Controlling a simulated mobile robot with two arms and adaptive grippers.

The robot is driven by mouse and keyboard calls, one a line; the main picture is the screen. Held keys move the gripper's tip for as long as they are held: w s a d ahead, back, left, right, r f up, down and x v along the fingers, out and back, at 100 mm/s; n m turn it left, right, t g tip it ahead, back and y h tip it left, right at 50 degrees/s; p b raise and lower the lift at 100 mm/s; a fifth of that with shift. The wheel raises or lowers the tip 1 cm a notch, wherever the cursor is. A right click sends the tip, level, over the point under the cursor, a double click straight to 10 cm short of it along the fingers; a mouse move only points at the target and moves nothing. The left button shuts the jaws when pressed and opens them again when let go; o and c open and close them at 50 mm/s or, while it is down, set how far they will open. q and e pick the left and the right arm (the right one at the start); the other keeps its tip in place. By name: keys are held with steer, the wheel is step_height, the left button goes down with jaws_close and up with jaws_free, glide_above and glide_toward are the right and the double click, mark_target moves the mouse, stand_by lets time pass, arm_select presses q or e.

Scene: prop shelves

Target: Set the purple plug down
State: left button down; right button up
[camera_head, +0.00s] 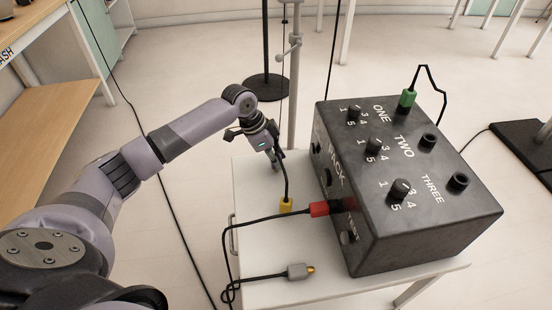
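My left gripper (276,164) points down over the back left part of the white table (262,186), left of the black box (400,236). Its fingers are small and dark here, and I cannot tell whether they are open or hold anything. A black cable runs down beside the gripper to a yellow plug (286,205) near the box. I see no plug that is clearly purple. My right gripper is not in view.
A red plug (319,209) sits at the box's left face. A green plug (407,99) stands on its top among knobs and sockets. Loose black cable (230,290) lies at the table's front left. A grey pole (295,90) rises behind the table. A wooden shelf (50,130) stands left.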

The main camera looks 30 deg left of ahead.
arm_select(q)
steer(key=c, duration=1.4)
jaws_free()
steer(key=shift+f, duration=0.15)
steer(key=p+v, duration=0.3)
steer(key=v, duration=0.9)
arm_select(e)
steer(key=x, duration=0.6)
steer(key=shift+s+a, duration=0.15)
